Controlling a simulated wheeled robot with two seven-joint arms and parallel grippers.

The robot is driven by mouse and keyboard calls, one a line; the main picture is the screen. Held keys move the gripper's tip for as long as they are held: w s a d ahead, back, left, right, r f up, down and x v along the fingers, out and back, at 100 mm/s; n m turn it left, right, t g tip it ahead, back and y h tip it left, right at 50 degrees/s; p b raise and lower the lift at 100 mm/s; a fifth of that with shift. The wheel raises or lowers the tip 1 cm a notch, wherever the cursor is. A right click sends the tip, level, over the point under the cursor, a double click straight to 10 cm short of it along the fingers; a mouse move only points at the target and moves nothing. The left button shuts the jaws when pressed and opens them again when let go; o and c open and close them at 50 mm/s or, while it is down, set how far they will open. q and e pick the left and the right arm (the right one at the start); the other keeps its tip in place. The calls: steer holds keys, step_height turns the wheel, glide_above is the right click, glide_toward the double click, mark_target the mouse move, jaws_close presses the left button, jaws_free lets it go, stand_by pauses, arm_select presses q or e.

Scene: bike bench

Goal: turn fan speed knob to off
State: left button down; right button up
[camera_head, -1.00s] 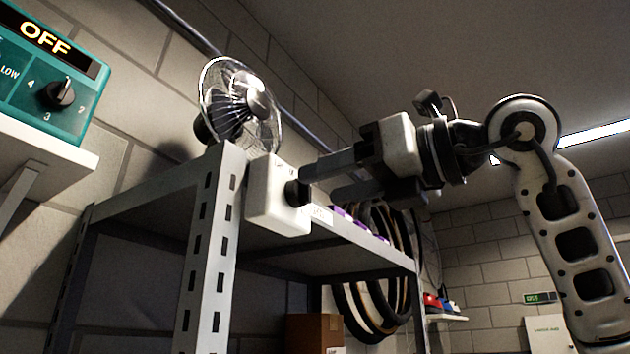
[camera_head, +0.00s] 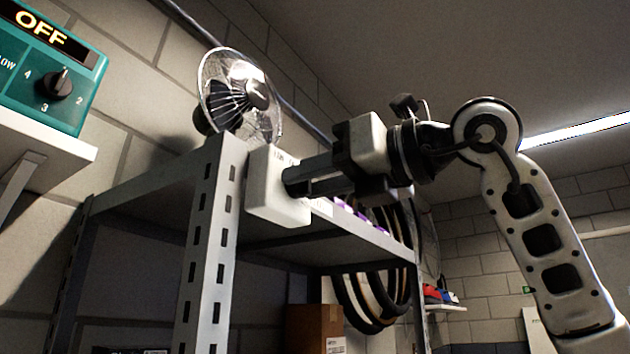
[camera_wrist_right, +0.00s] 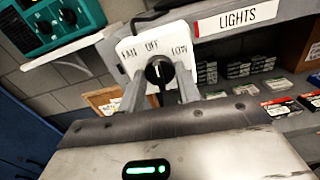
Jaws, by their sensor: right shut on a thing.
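The fan control is a white box (camera_head: 270,204) on the front of the metal shelf's upright. In the right wrist view its face (camera_wrist_right: 135,48) reads FAN, OFF and LOW, with a black round knob (camera_wrist_right: 158,71) bearing a pale pointer line. The pointer is up near OFF; its exact setting is hard to tell. My right gripper (camera_head: 290,182) reaches the box from the right, its fingers on both sides of the knob and shut on it. In the head view the fingers hide the knob. The fan (camera_head: 240,95) stands on top of the shelf. My left gripper is out of view.
A teal unit (camera_head: 48,72) with an OFF display and a numbered dial sits on a white wall shelf (camera_head: 50,148) at left. The metal shelf upright (camera_head: 212,250) is close beside the box. A LIGHTS label (camera_wrist_right: 238,16) is right of the box.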

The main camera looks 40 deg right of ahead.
steer(key=o, duration=1)
steer(key=shift+c, duration=0.2)
steer(key=shift+s, duration=0.15)
steer(key=b+v, duration=0.1)
steer(key=v, duration=1.4)
steer(key=shift+s+b, duration=0.35)
steer(key=shift+b, duration=0.05)
steer(key=shift+d, duration=0.15)
